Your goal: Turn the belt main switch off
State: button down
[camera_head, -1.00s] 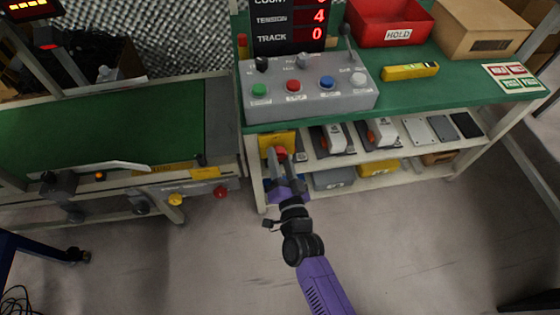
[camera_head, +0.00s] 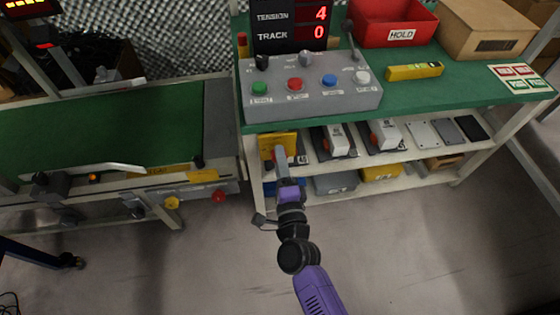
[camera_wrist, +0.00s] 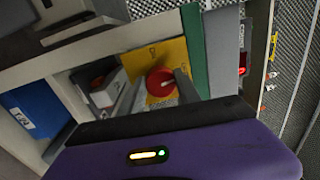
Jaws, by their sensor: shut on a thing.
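The belt main switch is a red round knob (camera_wrist: 160,82) on a yellow plate (camera_wrist: 150,55). In the head view the yellow plate (camera_head: 268,143) stands at the left end of the bench's upper shelf, below the green top. My gripper (camera_head: 280,156) reaches up to it from below and covers most of the knob. In the wrist view my gripper (camera_wrist: 158,92) has one finger on each side of the knob and is shut on it. The plate looks tilted in that view. Its markings are too small to read, and the fingers partly hide the knob's lower part.
A grey control box (camera_head: 310,93) with coloured buttons stands on the green bench top above. Grey devices with red parts (camera_head: 335,140) sit to the right on the shelf. A green conveyor belt (camera_head: 90,130) lies to the left. The floor (camera_head: 420,250) at the front right is clear.

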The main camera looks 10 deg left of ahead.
jog(key=shift+m, duration=0.6)
jog(key=c, duration=0.9)
grip_release()
jog(key=shift+o, duration=0.2)
jog(key=v, duration=0.7)
jog(key=shift+s, duration=0.4)
jog(key=shift+d, duration=0.1)
